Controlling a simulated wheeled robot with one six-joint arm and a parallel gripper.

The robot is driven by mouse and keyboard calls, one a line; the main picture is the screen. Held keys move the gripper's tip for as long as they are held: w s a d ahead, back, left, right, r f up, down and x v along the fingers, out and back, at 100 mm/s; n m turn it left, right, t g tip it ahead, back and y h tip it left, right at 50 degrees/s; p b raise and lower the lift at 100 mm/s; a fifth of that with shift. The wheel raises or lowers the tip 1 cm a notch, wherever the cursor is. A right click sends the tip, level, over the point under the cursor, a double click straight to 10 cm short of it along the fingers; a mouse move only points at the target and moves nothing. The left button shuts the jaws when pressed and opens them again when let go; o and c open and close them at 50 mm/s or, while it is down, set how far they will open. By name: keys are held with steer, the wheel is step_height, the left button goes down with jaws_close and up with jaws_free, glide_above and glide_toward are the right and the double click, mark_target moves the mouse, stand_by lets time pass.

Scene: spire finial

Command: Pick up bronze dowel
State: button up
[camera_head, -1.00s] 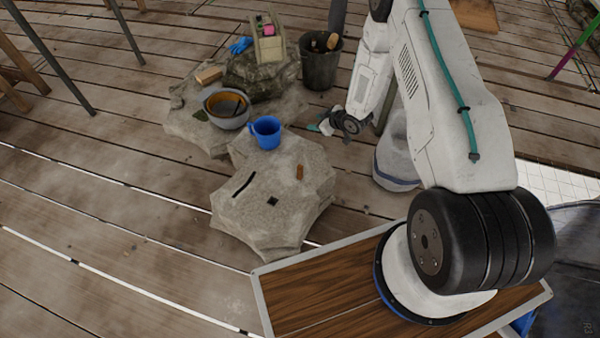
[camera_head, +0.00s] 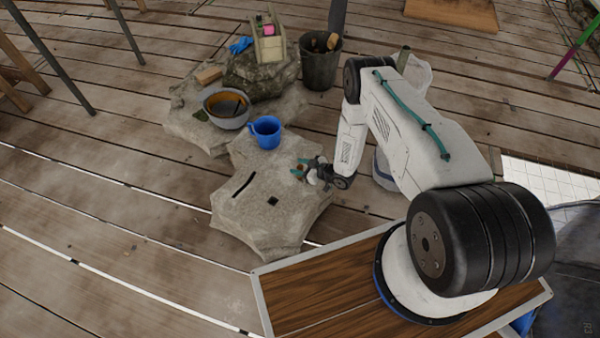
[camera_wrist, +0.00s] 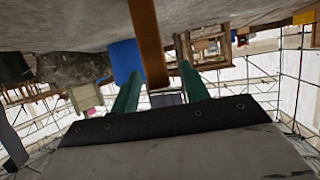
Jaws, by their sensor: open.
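The bronze dowel (camera_wrist: 147,38) is a brown bar that runs from the stone's surface down between my fingers in the wrist view. My gripper (camera_wrist: 159,80) is open, with one teal finger on each side of the dowel and a gap visible on both sides. In the head view, my gripper (camera_head: 301,171) is at the right part of the flat stone slab (camera_head: 240,222) and hides most of the dowel.
A blue mug (camera_head: 265,132) stands at the slab's back edge, close to my gripper. Behind are a grey bowl (camera_head: 228,117), a wooden block (camera_head: 208,76), a blue glove (camera_head: 240,46) and a dark bucket (camera_head: 320,65). The slab's front left is clear.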

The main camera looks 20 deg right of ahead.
steer(key=shift+x, duration=0.9)
jaws_close()
steer(key=shift+r, duration=0.15)
